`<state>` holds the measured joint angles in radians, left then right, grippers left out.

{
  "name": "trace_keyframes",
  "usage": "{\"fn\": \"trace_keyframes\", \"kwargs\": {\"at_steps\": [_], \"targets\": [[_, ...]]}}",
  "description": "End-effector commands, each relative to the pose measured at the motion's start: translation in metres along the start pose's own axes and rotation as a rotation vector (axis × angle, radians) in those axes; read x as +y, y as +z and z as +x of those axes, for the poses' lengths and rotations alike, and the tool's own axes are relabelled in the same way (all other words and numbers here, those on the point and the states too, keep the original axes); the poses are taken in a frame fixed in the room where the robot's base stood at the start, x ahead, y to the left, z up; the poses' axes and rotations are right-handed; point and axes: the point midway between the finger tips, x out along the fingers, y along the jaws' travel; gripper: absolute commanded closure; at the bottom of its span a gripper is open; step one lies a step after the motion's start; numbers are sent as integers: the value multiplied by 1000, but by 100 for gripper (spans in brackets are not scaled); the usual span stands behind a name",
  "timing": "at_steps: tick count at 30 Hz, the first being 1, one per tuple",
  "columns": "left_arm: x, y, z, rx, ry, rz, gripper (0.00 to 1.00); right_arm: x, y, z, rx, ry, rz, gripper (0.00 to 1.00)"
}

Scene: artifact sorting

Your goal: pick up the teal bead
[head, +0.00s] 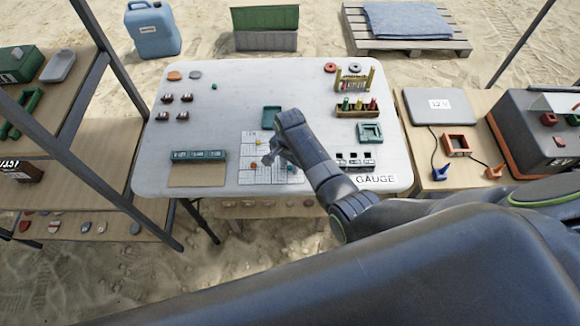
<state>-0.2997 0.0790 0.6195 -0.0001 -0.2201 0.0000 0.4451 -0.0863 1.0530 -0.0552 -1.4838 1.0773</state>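A small teal-looking bead (290,168) lies on the white grid sheet (248,176) on the table, just right of my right gripper (275,161). An orange bead (253,165) and a yellow bead (259,142) are also on the sheet. A small green piece (214,86) sits alone at the back left of the table. My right gripper hangs over the sheet with its fingers pointing down. It is too small to tell if the fingers are open or hold anything. My forearm hides part of the sheet's right side. My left gripper is out of view.
A teal tray (271,115) lies behind the sheet. A green compartment strip (198,156) is to its left. Racks (357,110) and a green square frame (370,132) stand on the right. The middle left of the white table (225,115) is clear.

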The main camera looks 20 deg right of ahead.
Motion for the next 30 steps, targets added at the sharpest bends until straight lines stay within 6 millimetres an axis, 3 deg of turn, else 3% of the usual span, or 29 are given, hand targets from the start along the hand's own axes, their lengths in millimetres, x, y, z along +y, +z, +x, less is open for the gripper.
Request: {"fn": "trace_keyframes", "kwargs": {"at_steps": [1, 6, 18, 23, 30], "targets": [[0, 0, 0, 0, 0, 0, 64, 0, 0, 0, 0, 0, 0, 80], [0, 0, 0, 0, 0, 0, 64, 0, 0, 0, 0, 0, 0, 100], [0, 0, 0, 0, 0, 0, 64, 0, 0, -4, 1, -1, 0, 100], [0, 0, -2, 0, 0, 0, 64, -1, 0, -22, 2, -3, 0, 100], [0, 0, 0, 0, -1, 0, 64, -1, 0, -64, 2, -4, -1, 100]]}}
